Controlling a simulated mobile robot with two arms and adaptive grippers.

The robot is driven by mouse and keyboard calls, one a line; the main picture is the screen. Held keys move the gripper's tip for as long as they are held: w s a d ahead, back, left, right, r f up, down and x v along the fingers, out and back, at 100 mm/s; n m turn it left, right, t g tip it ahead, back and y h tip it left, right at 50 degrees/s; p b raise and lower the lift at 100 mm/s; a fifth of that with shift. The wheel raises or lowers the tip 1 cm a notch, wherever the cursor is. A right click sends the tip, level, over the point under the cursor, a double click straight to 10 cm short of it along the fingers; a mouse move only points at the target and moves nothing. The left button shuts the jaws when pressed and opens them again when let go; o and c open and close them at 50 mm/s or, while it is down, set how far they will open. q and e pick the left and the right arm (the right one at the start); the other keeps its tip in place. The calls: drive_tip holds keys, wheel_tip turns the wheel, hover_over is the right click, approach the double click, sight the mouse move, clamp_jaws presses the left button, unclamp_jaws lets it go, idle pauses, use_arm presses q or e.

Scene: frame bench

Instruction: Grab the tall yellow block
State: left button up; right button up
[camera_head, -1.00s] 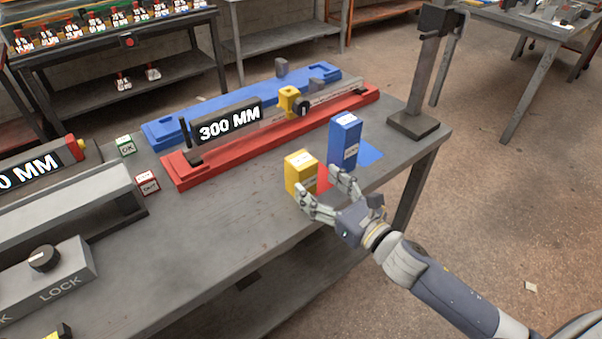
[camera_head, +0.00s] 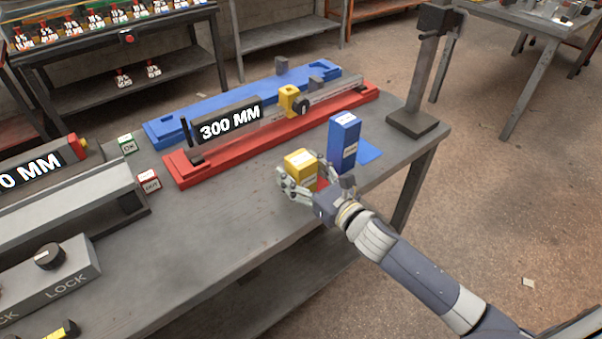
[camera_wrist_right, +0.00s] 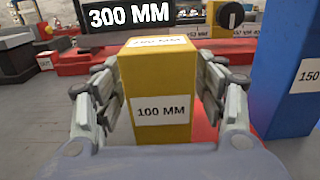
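The yellow block (camera_head: 300,164) stands upright on the bench, labelled 100 MM. In the right wrist view the yellow block (camera_wrist_right: 158,85) fills the middle. My right gripper (camera_head: 303,176) is around it, one finger on each side. In the wrist view the fingers (camera_wrist_right: 158,88) stand spread beside the block's side faces, very near them; whether the tips touch is hard to tell. The gripper looks open. My left gripper is not in view.
A taller blue block (camera_head: 343,143), labelled 150, stands close to the right of my right gripper. Behind is the red gauge base (camera_head: 225,163) marked 300 MM, with a blue base (camera_head: 165,133) beyond.

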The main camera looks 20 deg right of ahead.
drive_tip(key=shift+r, duration=0.1)
drive_tip(key=c, duration=1.2)
